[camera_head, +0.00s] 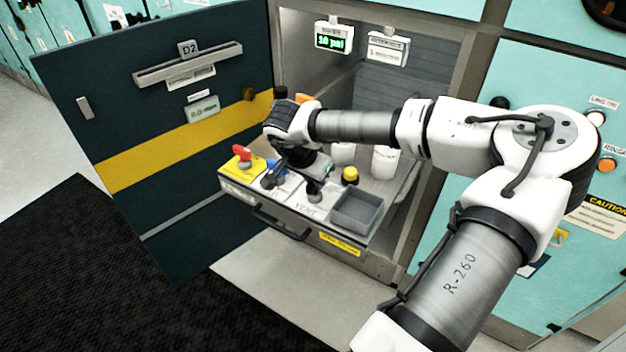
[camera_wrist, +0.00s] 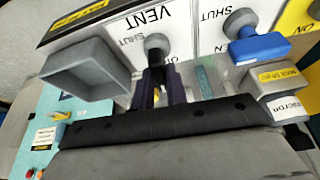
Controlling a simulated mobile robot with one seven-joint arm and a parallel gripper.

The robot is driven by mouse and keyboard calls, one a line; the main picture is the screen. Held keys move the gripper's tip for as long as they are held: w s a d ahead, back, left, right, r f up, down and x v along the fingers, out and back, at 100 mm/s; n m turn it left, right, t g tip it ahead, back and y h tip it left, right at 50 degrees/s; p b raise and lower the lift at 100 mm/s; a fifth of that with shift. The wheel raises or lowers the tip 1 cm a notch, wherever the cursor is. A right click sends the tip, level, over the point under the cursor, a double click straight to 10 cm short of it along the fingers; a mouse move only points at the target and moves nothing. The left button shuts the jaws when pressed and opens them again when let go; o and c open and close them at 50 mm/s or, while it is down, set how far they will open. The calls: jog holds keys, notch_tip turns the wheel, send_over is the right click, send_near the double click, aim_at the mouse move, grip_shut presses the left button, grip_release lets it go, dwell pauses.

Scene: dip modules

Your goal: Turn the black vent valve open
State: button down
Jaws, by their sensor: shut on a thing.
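The black vent valve (camera_wrist: 157,43) stands on the white VENT panel, with its round hub showing in the wrist view. Its handle runs from the hub down between my gripper's fingers (camera_wrist: 165,85), which are shut on it and hide much of it. "SHUT" is printed on the panel to the left of the hub. In the head view my gripper (camera_head: 318,172) reaches down over the drawer to the vent valve (camera_head: 316,188), which is partly covered. The handle's exact angle is hard to tell.
The pulled-out drawer also bears a red valve (camera_head: 242,152), a blue valve (camera_wrist: 258,46) and an empty grey bin (camera_head: 357,211). White containers (camera_head: 384,162) and a yellow-capped one (camera_head: 350,175) stand behind. The dark door (camera_head: 120,120) is open at left. A green display (camera_head: 333,40) hangs above.

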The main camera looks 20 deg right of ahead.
jog(key=shift+n, duration=0.5)
jog(key=c, duration=1.4)
grip_release()
jog(key=p+v, duration=0.7)
jog(key=v, duration=0.7)
jog(key=shift+s+d+p, duration=0.15)
jog(key=shift+d+p, duration=0.05)
jog(key=shift+p, duration=0.1)
